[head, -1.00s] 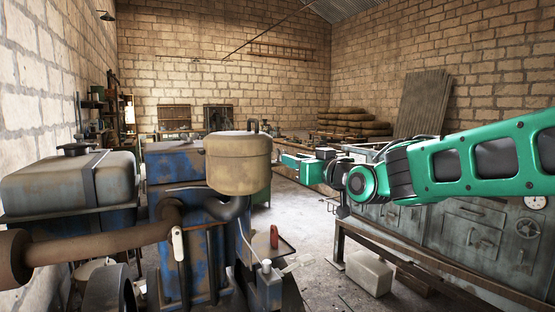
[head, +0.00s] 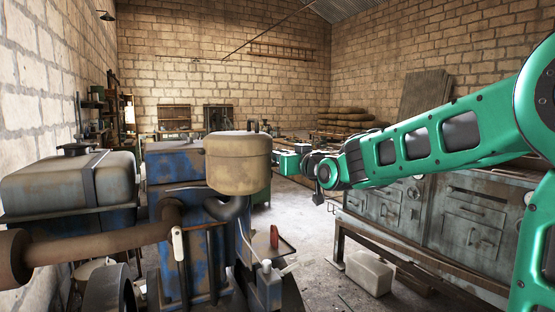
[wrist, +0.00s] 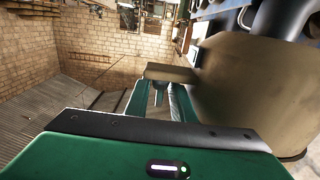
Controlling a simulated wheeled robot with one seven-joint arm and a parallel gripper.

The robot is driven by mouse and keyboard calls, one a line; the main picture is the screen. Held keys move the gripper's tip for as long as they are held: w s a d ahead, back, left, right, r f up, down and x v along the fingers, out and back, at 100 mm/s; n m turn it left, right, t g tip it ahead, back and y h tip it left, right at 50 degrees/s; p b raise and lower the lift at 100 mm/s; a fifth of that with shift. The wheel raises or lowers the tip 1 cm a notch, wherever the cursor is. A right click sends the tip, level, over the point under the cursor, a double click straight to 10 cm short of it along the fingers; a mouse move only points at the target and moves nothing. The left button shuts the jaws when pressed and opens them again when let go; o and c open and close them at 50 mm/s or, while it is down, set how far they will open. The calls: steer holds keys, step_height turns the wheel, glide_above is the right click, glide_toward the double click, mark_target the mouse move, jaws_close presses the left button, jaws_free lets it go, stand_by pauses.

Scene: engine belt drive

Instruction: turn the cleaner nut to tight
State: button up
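The cleaner is a tan, rusty-edged canister (head: 237,165) on top of the blue engine (head: 176,225). A small dark piece stands at its top rear (head: 252,126); I cannot tell whether it is the nut. My gripper (head: 282,162) is just right of the canister's upper side in the head view, seen edge-on. In the wrist view, which looks upside down, the canister (wrist: 255,90) fills the right side. Two green fingers (wrist: 158,92) reach forward beside it with a gap between them, and a brownish block shows at their far ends. I see nothing held.
A grey tank (head: 70,185) and a rusty pipe (head: 90,240) are left of the engine. A metal workbench (head: 450,225) stands at the right. Open floor (head: 310,225) lies between the bench and engine.

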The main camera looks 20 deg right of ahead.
jaws_close()
steer(key=shift+a+h, duration=0.1)
steer(key=shift+h, duration=0.2)
steer(key=shift+m+h, duration=0.7)
steer(key=shift+h, duration=0.1)
steer(key=shift+o, duration=1.3)
jaws_free()
steer(key=s, duration=1)
steer(key=shift+s+d, duration=0.35)
steer(key=shift+d, duration=0.1)
steer(key=shift+f, duration=0.1)
